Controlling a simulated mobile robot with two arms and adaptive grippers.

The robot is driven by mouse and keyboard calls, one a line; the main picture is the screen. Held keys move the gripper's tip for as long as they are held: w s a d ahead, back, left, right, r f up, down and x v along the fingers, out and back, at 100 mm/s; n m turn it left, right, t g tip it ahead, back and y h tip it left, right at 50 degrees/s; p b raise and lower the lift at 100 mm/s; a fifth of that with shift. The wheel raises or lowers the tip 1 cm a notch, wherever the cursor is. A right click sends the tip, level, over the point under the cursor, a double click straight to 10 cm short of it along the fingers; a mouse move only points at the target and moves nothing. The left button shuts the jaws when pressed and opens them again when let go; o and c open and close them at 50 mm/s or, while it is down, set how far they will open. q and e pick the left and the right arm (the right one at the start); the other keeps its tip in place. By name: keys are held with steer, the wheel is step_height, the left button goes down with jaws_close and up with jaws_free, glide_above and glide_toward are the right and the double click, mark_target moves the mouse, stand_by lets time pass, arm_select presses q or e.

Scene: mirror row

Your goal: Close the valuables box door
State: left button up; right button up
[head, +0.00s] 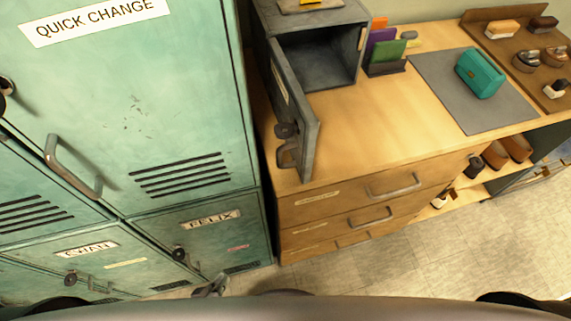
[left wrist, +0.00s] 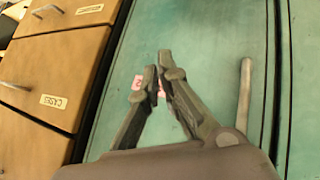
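The valuables box (head: 318,58) is a dark grey metal box on top of the wooden cabinet. Its front is open and its inside looks empty. Its door (head: 296,105) is swung out toward the left front, with a dark knob and a handle low on its outer face. My left gripper (head: 210,287) is low at the bottom of the head view, in front of the green lockers and well below the door. In the left wrist view its fingertips (left wrist: 158,75) are together with nothing between them, facing a green locker. My right gripper is not in view.
Green lockers (head: 130,100) stand close to the left of the open door. The wooden cabinet top (head: 385,115) holds coloured folders (head: 385,50), a grey mat (head: 440,75) with a teal case (head: 480,73), and a brown tray (head: 540,85). Floor (head: 400,255) is clear in front.

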arm_select(q)
steer(key=w+d+r+n+t+h, duration=0.1)
steer(key=d+r, duration=0.1)
steer(key=r, duration=0.5)
steer(key=w+d+r+n+t+h+p, duration=0.1)
steer(key=d+r, duration=0.2)
steer(key=r, duration=0.4)
steer(key=w+d+r+n+t+h+p, duration=0.1)
steer(key=d+r+n+t, duration=0.1)
steer(key=r, duration=0.5)
steer(key=shift+w+d+r, duration=0.1)
steer(key=shift+d+r, duration=0.05)
steer(key=shift+r, duration=0.1)
jaws_close()
steer(key=n+t+h+p, duration=0.2)
steer(key=n+t, duration=0.2)
steer(key=n, duration=0.2)
glide_toward(299, 157)
steer(key=s+a, duration=0.6)
steer(key=a, duration=0.1)
steer(key=d+p+x, duration=0.1)
steer(key=x, duration=0.3)
steer(key=s+d+p+x, duration=0.1)
steer(key=x, duration=0.3)
steer(key=d+p+x, duration=0.1)
steer(key=p+x, duration=0.1)
steer(key=x, duration=0.3)
steer(key=shift+s, duration=0.15)
steer(key=shift+d+n, duration=0.1)
steer(key=shift+n, duration=0.2)
